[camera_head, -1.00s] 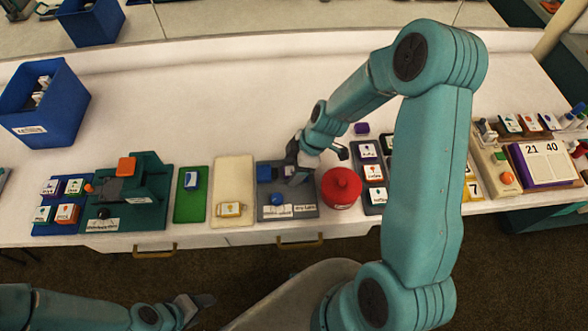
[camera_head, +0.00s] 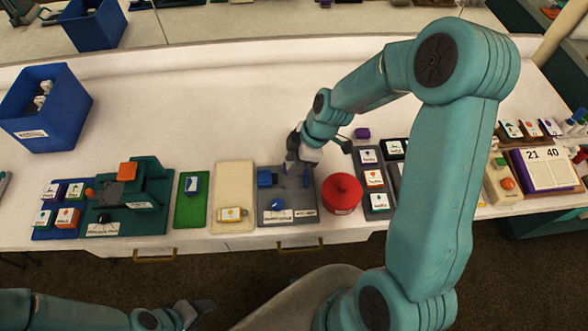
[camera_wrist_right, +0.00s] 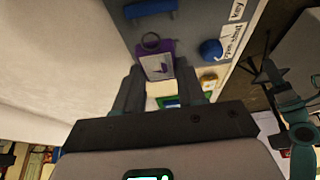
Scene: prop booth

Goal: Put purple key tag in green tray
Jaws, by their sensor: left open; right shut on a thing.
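The purple key tag (camera_wrist_right: 158,64), with a metal ring and a pale label, is between the fingertips of my right gripper (camera_wrist_right: 157,80). That gripper is shut on it. In the head view the right gripper (camera_head: 302,158) hangs over the back of the grey board (camera_head: 290,205), and the tag cannot be made out clearly. The green tray (camera_head: 182,213) lies further left, past the cream tray, with a blue-and-white tag on it. My left gripper (camera_head: 197,306) is open and empty, low in front of the table.
The cream tray (camera_head: 234,180) with a yellow-framed tag lies between the grey board and the green tray. A red pot (camera_head: 342,194) stands right of the board. A teal fixture (camera_head: 150,182) stands left of the green tray.

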